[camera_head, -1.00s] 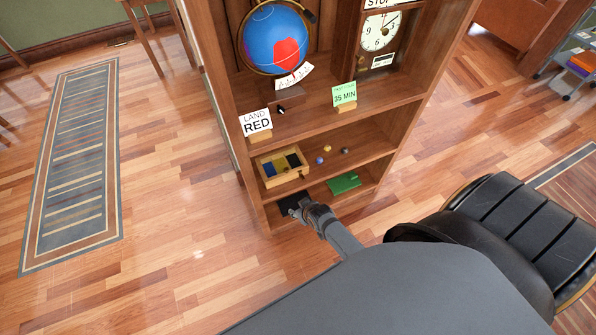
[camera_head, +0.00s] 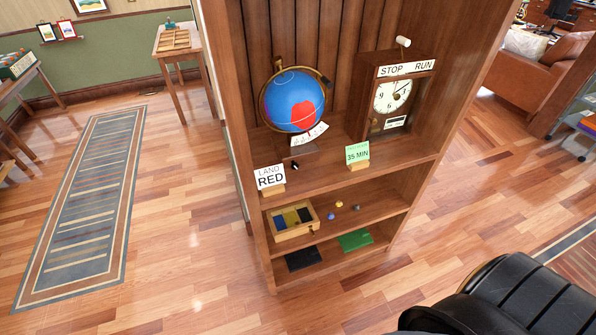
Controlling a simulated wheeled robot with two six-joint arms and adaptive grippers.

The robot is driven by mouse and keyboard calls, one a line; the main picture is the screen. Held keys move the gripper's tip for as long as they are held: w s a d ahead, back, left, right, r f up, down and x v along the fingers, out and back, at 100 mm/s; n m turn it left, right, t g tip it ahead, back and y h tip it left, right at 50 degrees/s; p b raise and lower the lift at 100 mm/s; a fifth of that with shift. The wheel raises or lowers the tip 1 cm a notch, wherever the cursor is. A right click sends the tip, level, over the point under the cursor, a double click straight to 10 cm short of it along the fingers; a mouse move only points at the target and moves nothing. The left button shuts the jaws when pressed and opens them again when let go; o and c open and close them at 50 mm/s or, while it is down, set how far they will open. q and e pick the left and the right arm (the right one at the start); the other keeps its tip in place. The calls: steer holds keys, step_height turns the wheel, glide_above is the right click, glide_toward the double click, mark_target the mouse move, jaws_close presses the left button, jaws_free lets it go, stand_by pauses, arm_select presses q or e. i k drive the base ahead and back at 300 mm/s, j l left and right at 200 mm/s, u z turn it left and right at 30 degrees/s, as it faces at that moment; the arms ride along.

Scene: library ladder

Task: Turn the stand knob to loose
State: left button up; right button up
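A blue and red globe (camera_head: 293,101) sits in a brass ring on the upper shelf of the wooden bookcase, at its left. A white scale plate (camera_head: 310,134) shows at the front of its dark stand (camera_head: 303,146). A dark fitting (camera_head: 326,82) shows at the ring's upper right. A small black and white piece (camera_head: 295,165) lies near the shelf's front edge below the stand. I cannot tell which of these small parts is the stand knob, or its setting. Neither of my grippers is in view.
A clock (camera_head: 392,97) with a "STOP RUN" sign stands right of the globe. A "LAND RED" card (camera_head: 270,177) and a "35 MIN" card (camera_head: 357,152) stand on the shelf edge. A divided tray (camera_head: 315,229) sits below. A black chair (camera_head: 525,305) stands at lower right.

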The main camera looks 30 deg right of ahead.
mark_target(294, 166)
steer(key=l+u, duration=0.15)
steer(key=u, duration=0.3)
steer(key=l+u, duration=0.15)
steer(key=u, duration=0.25)
steer(key=k+l+u, duration=0.1)
steer(key=u, duration=0.35)
steer(key=k+l+u, duration=0.4)
steer(key=k+l, duration=0.2)
steer(key=l, duration=0.2)
steer(key=k+l+u, duration=0.35)
steer(key=k+l, duration=0.45)
steer(key=k, duration=0.1)
